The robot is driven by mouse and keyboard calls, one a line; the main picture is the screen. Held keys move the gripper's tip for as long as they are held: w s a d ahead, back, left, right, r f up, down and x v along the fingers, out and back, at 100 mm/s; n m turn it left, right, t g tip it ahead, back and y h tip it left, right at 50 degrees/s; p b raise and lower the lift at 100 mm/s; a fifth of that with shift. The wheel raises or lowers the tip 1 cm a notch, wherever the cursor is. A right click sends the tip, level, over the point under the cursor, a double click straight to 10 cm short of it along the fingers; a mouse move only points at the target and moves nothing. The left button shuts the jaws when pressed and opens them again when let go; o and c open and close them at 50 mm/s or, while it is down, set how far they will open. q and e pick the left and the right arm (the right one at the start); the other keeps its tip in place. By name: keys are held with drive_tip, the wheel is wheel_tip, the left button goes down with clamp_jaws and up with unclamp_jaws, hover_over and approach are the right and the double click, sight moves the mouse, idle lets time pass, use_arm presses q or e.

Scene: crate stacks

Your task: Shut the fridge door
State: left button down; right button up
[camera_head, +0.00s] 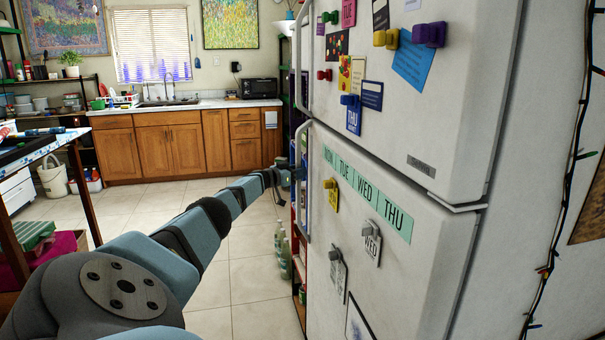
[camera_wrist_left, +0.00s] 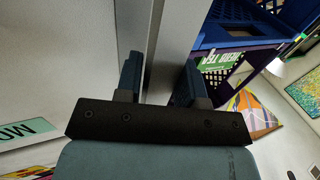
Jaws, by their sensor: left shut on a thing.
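The white fridge has an upper door (camera_head: 440,100) and a lower door (camera_head: 400,270), both facing left in the head view. The doors look roughly in line, but I cannot tell whether either one is fully shut. My left gripper (camera_head: 288,178) reaches the left edge of the lower door, at its upright handle (camera_head: 304,200). In the left wrist view my left gripper (camera_wrist_left: 160,78) has its fingers on either side of the grey handle bar (camera_wrist_left: 172,45) and is shut on it. My right gripper is not in view.
Beyond the handle stand dark shelves with crates (camera_wrist_left: 235,22) and bottles (camera_head: 283,250) on the floor. Wooden cabinets (camera_head: 180,145) line the back wall. A table (camera_head: 45,150) stands at the left. The tiled floor (camera_head: 245,270) between is clear.

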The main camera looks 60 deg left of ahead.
use_arm(q)
drive_tip(key=shift+w+d+r, duration=0.1)
drive_tip(key=shift+w+r, duration=0.1)
drive_tip(key=shift+w, duration=0.3)
drive_tip(key=c, duration=0.9)
unclamp_jaws()
drive_tip(key=shift+w+d+f, duration=0.1)
drive_tip(key=shift+w, duration=0.15)
drive_tip(key=shift+o, duration=0.5)
drive_tip(key=shift+w, duration=0.1)
drive_tip(key=shift+f, duration=0.1)
drive_tip(key=shift+f, duration=0.1)
drive_tip(key=shift+s, duration=0.2)
